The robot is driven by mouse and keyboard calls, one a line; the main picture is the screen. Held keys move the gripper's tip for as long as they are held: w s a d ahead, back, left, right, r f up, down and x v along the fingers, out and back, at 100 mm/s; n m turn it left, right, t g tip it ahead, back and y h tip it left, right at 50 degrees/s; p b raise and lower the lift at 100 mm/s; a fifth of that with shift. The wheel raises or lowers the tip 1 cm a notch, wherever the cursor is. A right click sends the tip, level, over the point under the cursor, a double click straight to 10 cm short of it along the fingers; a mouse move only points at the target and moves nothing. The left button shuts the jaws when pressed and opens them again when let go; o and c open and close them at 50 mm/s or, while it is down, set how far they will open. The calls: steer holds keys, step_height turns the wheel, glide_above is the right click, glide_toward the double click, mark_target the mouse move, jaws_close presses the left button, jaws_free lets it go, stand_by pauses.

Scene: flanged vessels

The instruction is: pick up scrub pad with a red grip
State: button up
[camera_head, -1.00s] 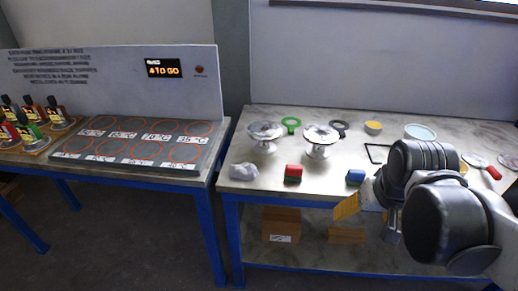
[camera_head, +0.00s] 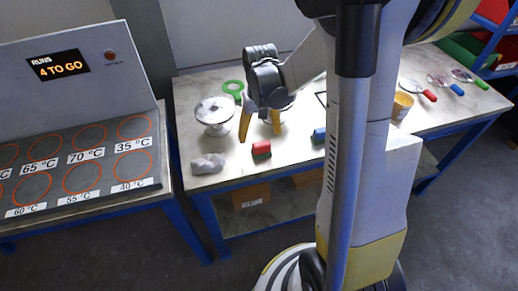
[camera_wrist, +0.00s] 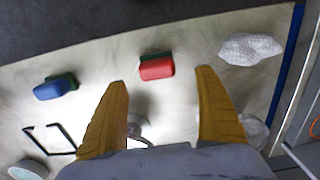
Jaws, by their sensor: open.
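The scrub pad with a red grip (camera_head: 261,149) lies on the table near its front edge. In the wrist view its red grip (camera_wrist: 157,68) sits on a green pad, ahead of and between my fingertips. My gripper (camera_head: 261,128) points down over the table, behind the scrub pad in the head view. Its two yellow fingers are spread apart with nothing between them; they also show in the wrist view (camera_wrist: 160,78). I cannot tell the exact height of the fingertips above the table.
A blue-gripped pad (camera_head: 319,135) lies right of the red one. A crumpled grey-white cloth (camera_head: 208,163) lies left. A black frame (camera_wrist: 50,138) shows in the wrist view.

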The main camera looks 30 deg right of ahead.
mark_target(261, 143)
steer(key=f+b, duration=0.1)
steer(key=f, duration=0.1)
steer(key=f+b, duration=0.1)
steer(key=f, duration=0.2)
steer(key=shift+s+d+f, duration=0.15)
steer(key=shift+d, duration=0.05)
steer(key=c, duration=1.3)
